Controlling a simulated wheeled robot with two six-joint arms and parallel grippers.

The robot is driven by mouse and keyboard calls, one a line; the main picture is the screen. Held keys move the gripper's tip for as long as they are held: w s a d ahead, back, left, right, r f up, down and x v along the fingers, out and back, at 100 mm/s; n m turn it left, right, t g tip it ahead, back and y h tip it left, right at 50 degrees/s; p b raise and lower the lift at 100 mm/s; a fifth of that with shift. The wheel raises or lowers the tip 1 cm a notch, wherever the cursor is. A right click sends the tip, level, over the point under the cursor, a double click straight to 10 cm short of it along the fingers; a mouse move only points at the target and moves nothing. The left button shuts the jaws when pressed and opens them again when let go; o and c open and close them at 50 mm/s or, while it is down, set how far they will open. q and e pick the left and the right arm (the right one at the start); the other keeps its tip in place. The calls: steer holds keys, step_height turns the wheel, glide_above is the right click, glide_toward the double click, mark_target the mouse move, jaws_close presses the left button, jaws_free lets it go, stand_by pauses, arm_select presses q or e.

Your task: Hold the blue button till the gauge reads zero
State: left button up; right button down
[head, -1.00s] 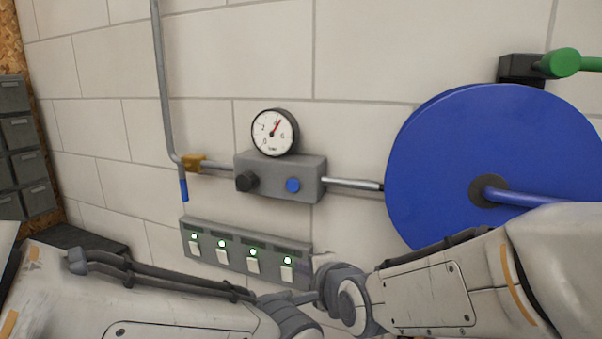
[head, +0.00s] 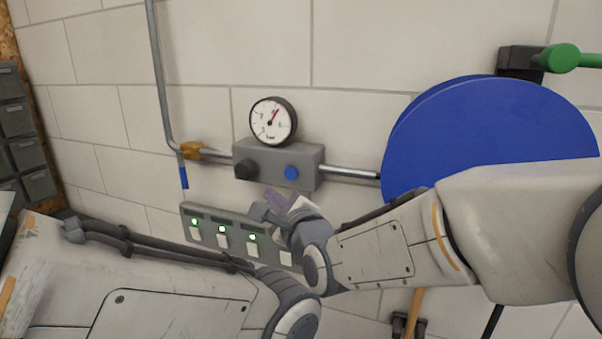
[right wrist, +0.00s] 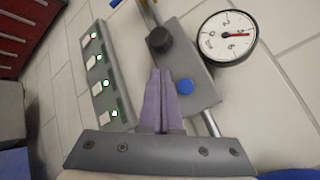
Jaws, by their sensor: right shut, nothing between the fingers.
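The blue button (head: 291,173) is on the front of a grey box (head: 310,155) on the wall. It also shows in the right wrist view (right wrist: 185,86), just right of my fingertips. A round white gauge (head: 272,121) sits on top of the box. Its red needle points up and right, away from the zero at lower left. My right gripper (head: 277,203) is shut and empty, below the button and apart from it in the head view. Its purple fingers (right wrist: 165,75) point at the box. My left arm crosses the lower left; its gripper is not in view.
A black knob (head: 245,169) sits left of the button. A grey switch panel (head: 186,213) with green lights is below the box, partly covered by my right gripper. A pipe (head: 163,90) with a yellow fitting runs left. A large blue disc (head: 480,140) stands right.

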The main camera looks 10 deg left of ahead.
mark_target(285, 175)
steer(key=shift+w+d+p, duration=0.15)
steer(key=shift+w+d, duration=0.1)
steer(key=shift+w, duration=0.9)
steer(key=shift+w+d+p, duration=0.15)
steer(key=shift+w+d, duration=0.05)
steer(key=shift+w, duration=0.9)
steer(key=shift+w+d+p, duration=0.15)
steer(key=shift+w+d, duration=0.1)
steer(key=shift+w, duration=0.9)
steer(key=shift+w, duration=0.15)
steer(key=shift+w, duration=0.25)
steer(key=shift+w+d, duration=0.2)
steer(key=shift+w, duration=0.35)
stand_by(1.3)
steer(key=shift+s, duration=0.1)
steer(key=shift+s+a+f+b, duration=0.1)
steer(key=shift+s+a+b, duration=0.05)
steer(key=shift+s+b, duration=0.3)
steer(key=shift+s, duration=0.4)
